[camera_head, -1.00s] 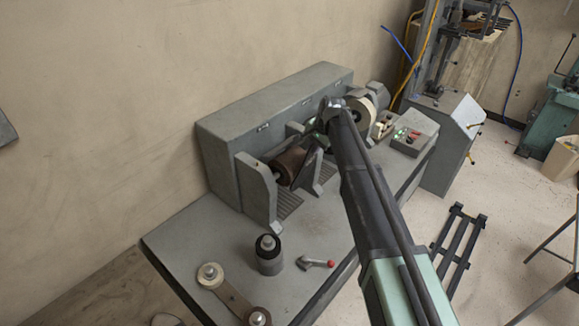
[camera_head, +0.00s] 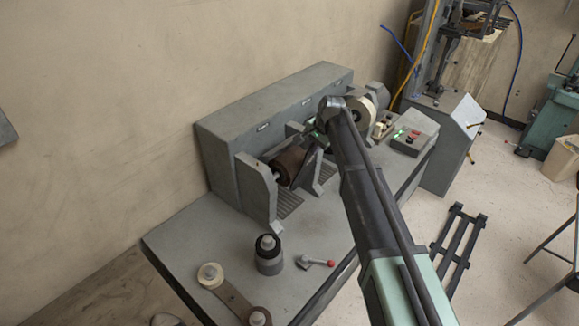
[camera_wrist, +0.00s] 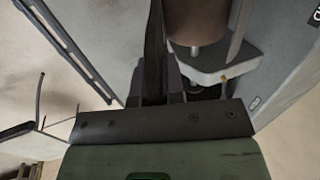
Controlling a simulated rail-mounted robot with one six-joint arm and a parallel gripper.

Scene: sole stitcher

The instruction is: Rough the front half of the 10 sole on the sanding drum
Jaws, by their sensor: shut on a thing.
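The brown sanding drum (camera_head: 286,166) sits between grey brackets on the bench machine in the head view. It also shows at the top of the wrist view (camera_wrist: 197,22). My gripper (camera_wrist: 172,85) is shut on a dark, thin piece, seen edge-on, which I take to be the sole (camera_wrist: 153,45). The sole reaches up past the fingers, to the left of the drum in the wrist view. I cannot tell whether it touches the drum. In the head view my arm hides most of the gripper and the sole. No size mark is readable.
The grey machine housing (camera_head: 270,112) stands behind the drum. A pale wheel (camera_head: 361,118) and a control box (camera_head: 414,132) lie right of my wrist. A dark-topped cylinder (camera_head: 268,256), a red-knobbed lever (camera_head: 316,262) and a belt arm (camera_head: 232,296) occupy the bench front.

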